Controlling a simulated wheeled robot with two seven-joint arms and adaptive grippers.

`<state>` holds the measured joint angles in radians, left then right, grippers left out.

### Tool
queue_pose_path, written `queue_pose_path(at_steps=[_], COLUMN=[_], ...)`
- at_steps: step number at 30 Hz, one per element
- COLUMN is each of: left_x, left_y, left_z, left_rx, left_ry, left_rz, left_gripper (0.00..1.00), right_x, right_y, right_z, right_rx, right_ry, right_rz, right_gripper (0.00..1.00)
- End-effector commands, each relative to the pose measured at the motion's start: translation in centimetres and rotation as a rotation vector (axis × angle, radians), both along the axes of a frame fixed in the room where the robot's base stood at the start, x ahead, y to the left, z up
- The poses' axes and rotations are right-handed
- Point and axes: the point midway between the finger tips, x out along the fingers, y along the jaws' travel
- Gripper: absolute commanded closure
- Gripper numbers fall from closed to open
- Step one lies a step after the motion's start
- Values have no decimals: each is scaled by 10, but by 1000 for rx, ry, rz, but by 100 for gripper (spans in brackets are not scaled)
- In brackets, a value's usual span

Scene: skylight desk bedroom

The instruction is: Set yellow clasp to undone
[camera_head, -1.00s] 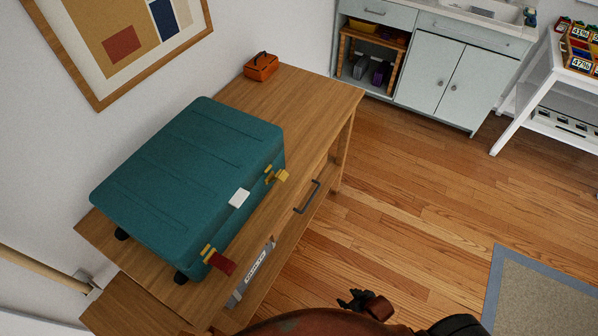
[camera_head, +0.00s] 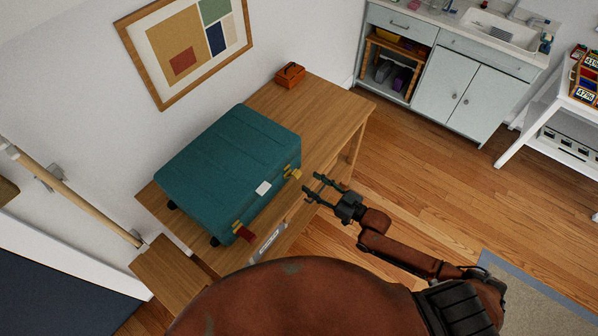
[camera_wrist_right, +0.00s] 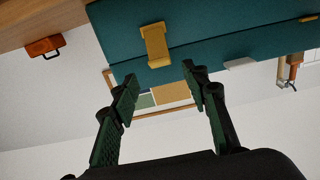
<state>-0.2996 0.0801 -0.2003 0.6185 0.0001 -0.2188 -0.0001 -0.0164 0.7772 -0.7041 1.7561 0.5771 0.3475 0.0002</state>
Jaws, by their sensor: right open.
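The teal case (camera_head: 232,165) sits closed on the wooden table. Its yellow clasp (camera_head: 292,174) is on the front face, at the end nearer the orange box; it also shows in the right wrist view (camera_wrist_right: 155,45), spanning the seam between lid and body. My left gripper is not in view.
A white plate (camera_head: 263,188) is on the case front between the clasps. An orange box (camera_head: 290,75) stands at the table's far end. A framed picture (camera_head: 187,45) hangs behind. Pale cabinets (camera_head: 465,85) stand at the back; the wooden floor (camera_head: 410,165) between is clear.

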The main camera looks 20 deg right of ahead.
Motion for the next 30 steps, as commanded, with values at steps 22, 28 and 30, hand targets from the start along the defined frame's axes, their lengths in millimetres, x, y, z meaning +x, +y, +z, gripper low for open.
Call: queue_pose_path(at_steps=[22, 28, 30], left_x=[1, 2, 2], left_y=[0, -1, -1], left_z=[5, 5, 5], left_rx=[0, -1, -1], left_ry=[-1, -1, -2], left_rz=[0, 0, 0], left_gripper=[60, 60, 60], right_x=[56, 56, 56], right_y=[44, 44, 44], right_z=[-2, -2, -2], right_rx=[-1, -1, -1], right_ry=[2, 2, 2], right_rz=[-1, -1, -1], right_gripper=[58, 65, 70])
